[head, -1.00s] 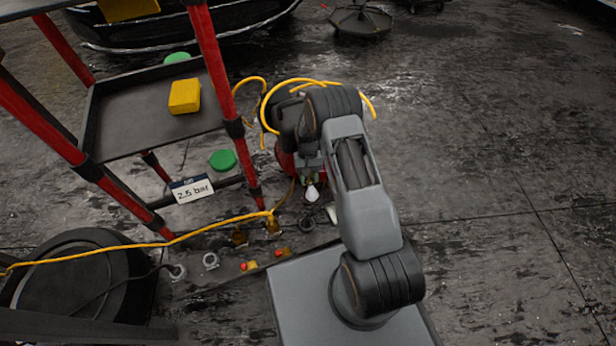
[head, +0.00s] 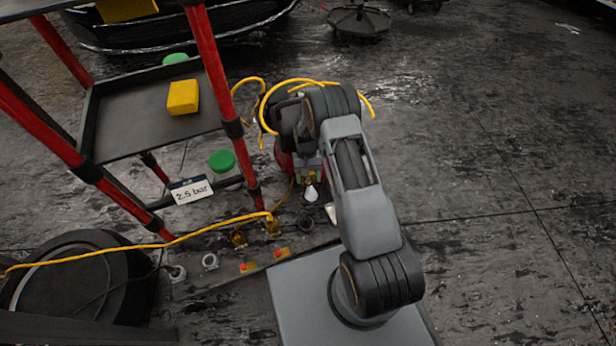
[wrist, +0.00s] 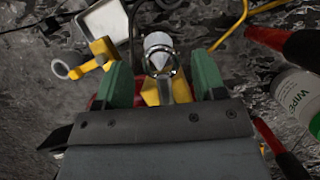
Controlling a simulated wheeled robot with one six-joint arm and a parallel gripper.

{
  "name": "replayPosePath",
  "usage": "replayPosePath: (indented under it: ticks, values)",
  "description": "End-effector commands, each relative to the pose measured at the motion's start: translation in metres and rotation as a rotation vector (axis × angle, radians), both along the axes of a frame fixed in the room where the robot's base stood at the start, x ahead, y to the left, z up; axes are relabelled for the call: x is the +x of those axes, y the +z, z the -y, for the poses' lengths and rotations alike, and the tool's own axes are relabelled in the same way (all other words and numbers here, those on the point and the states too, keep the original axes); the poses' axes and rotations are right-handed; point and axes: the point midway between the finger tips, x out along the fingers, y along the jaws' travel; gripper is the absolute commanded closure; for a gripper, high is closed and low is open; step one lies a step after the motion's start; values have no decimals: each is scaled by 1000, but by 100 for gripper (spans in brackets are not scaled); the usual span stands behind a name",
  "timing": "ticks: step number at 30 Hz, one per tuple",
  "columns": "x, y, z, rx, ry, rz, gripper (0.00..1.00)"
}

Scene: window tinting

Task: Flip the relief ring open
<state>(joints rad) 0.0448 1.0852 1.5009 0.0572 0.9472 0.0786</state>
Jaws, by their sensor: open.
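My gripper (wrist: 162,78) is open, with its two green fingers apart. A thin metal ring (wrist: 176,62), which looks like the relief ring, shows between the fingers in the wrist view. It circles in front of a pale, pointed fitting (wrist: 158,44) with a yellow body below it. There is a gap between each finger and the ring, and I see no contact. In the head view my arm covers most of the red tank (head: 284,163), and the ring cannot be made out. A white bulb-shaped tip (head: 311,193) shows just below my wrist.
A red-legged cart (head: 150,155) stands at the left, with a yellow block (head: 183,97) on its shelf and a "2.5 bar" sign (head: 191,190) low down. A yellow hose (head: 175,241) crosses the floor. In the wrist view a wipes tub (wrist: 297,98) is at the right.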

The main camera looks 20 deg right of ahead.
Motion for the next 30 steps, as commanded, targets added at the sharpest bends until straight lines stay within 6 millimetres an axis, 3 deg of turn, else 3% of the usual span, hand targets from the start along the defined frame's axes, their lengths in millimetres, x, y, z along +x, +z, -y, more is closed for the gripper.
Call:
replayPosePath:
  ticks: [18,30]
  values:
    - [42,103,7,-1,0,4,36]
    - [52,126,9,0,0,2,36]
